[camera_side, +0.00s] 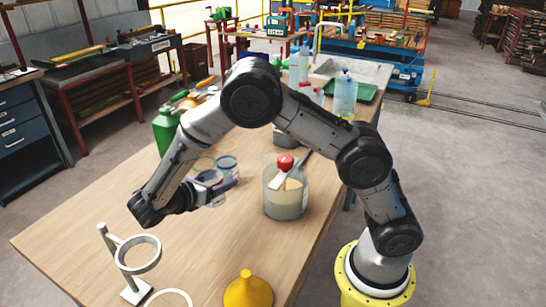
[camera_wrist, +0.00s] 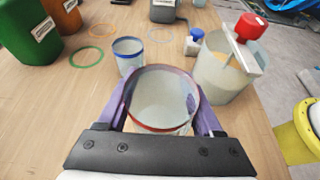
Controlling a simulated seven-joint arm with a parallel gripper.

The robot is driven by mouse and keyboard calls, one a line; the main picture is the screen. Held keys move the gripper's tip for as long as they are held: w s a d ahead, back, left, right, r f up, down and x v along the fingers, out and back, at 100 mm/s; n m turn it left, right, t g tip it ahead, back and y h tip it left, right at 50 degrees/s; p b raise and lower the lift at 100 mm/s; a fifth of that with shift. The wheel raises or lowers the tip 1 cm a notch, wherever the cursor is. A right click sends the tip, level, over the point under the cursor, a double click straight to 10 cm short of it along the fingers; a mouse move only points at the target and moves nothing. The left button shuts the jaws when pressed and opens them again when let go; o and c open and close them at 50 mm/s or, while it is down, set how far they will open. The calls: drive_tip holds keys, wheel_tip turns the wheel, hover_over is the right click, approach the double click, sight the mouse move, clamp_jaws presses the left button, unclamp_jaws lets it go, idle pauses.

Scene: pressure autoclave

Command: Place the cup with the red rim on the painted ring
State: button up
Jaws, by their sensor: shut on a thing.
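My gripper (camera_wrist: 163,105) is shut on the clear cup with the red rim (camera_wrist: 163,128), one purple finger on each side. The cup looks upright, seen from above, with its mouth open; I cannot tell whether its base touches the table. In the side view, my gripper (camera_side: 212,190) holds it over the table, partly covering the cup. The side view shows a white ring (camera_side: 170,292) at the front edge.
A blue-rimmed cup (camera_wrist: 128,62) stands just beyond the held cup. A large beaker (camera_wrist: 224,82) with a red-topped item stands close at right. Green (camera_wrist: 28,38) and orange bottles stand at left. A white ring stand (camera_side: 133,291) and yellow funnel (camera_side: 248,292) are near the front.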

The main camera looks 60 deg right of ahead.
drive_tip(key=d+f, duration=0.1)
drive_tip(key=d, duration=0.9)
drive_tip(key=d+f, duration=0.1)
drive_tip(key=d, duration=1)
drive_tip(key=d+f, duration=0.1)
drive_tip(key=d, duration=1)
drive_tip(key=shift+d, duration=0.1)
drive_tip(key=shift+f, duration=2.05)
drive_tip(key=shift+f, duration=0.15)
drive_tip(key=o, duration=1.3)
drive_tip(key=shift+a+r, duration=0.25)
drive_tip(key=shift+r, duration=0.05)
drive_tip(key=v, duration=1.1)
drive_tip(key=shift+a, duration=0.3)
